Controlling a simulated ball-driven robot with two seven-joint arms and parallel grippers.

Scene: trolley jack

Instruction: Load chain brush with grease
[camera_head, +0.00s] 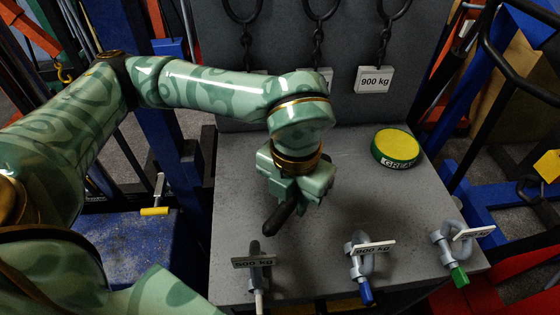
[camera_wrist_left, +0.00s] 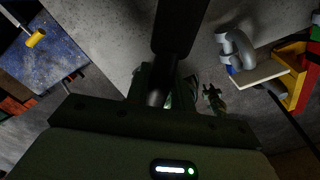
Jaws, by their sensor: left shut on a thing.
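The grease tin (camera_head: 397,147), round with a yellow top and a green rim with partly readable lettering, sits on the grey table at the back right. My left gripper (camera_head: 292,196) is over the middle of the table, left of and nearer than the tin, and apart from it. It is shut on a dark handle (camera_head: 283,217), which looks like the chain brush and slants down to the left. The same dark handle shows in the left wrist view (camera_wrist_left: 180,32). The bristles cannot be made out. My right gripper is not in view.
Three shackles with weight tags, such as the blue-pinned one (camera_head: 362,266) and the green-pinned one (camera_head: 451,247), line the grey table's (camera_head: 330,172) front edge. Chains hang on the back panel, one with a 900 kg tag (camera_head: 374,80). Space between gripper and tin is clear.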

